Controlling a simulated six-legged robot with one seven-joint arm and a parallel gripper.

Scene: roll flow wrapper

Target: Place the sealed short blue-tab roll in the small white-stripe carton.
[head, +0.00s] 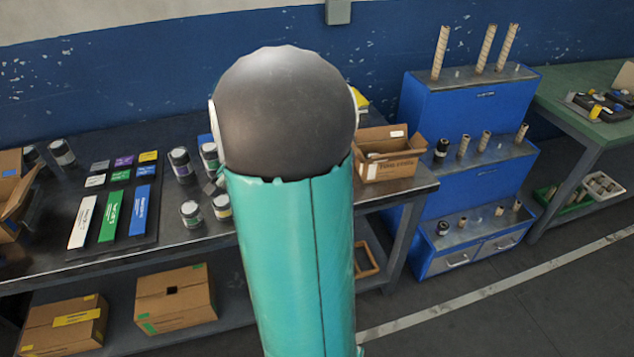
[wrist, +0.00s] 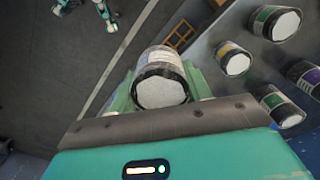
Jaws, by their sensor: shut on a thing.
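My gripper (wrist: 160,72) is shut on a short dark roll (wrist: 161,92) with a pale round end and a pale label band; its green jaws lie on both sides. No blue tab can be made out on the roll from this angle. In the head view my arm covers the middle and hides the gripper and the roll. A small open carton (head: 392,170) stands at the right end of the dark table, with a white mark on its raised flap. Its left side is partly hidden by my arm, and its inside is mostly out of sight.
Several wrapped rolls (head: 191,213) stand on the dark table (head: 165,258), beside coloured strips (head: 110,213). Another open carton (head: 12,200) with a blue mark is at the left edge. Two closed cartons (head: 175,297) sit below. A blue stepped rack (head: 470,110) with tubes stands right.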

